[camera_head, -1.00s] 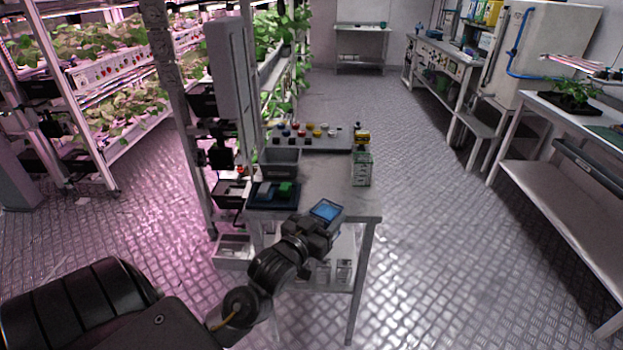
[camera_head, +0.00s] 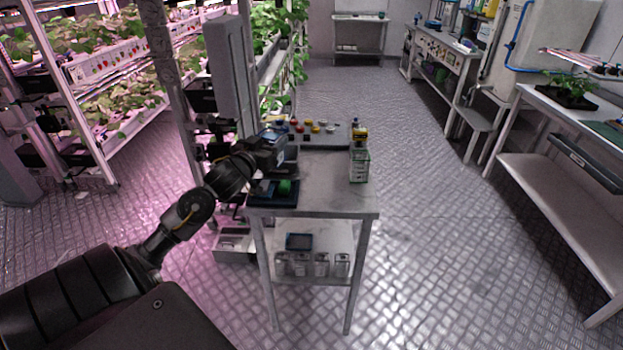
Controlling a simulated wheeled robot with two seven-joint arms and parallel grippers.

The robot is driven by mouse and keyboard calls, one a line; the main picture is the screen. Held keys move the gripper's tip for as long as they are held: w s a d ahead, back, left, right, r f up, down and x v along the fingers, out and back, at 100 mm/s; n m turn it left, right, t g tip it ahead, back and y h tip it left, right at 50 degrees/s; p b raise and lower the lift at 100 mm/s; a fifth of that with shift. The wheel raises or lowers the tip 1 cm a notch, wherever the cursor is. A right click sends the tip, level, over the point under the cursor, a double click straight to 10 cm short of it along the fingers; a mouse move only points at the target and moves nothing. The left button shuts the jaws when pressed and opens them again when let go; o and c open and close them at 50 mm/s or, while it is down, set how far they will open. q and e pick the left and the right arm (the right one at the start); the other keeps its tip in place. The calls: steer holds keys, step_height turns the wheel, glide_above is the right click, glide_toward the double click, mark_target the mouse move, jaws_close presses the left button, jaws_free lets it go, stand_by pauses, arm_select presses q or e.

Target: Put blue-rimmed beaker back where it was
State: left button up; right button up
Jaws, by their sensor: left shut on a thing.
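My right gripper is not in view.
The table (camera_head: 325,190) has a clear middle and front. A clear container (camera_head: 359,166) stands at its right edge, with a yellow-and-black item behind it. Small coloured items line the back. A dark box with a blue face (camera_head: 299,241) is on the lower shelf. Plant racks stand left.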

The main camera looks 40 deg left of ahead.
arm_select(q)
steer(key=w+d+f, duration=0.2)
steer(key=d+f, duration=0.1)
steer(key=w+d+f+p, duration=0.1)
steer(key=w+d+f, duration=0.1)
steer(key=d+f, duration=0.1)
steer(key=w+d+f, duration=0.1)
steer(key=d+f, duration=0.2)
steer(key=f, duration=0.1)
steer(key=shift+w+d+f+p, duration=0.2)
steer(key=shift+w+f+p, duration=0.1)
steer(key=shift+w+f, duration=0.1)
steer(key=shift+f, duration=0.45)
steer(key=o, duration=1)
steer(key=shift+f, duration=0.1)
steer(key=b+v, duration=0.1)
steer(key=v, duration=1.1)
steer(key=shift+b, duration=0.4)
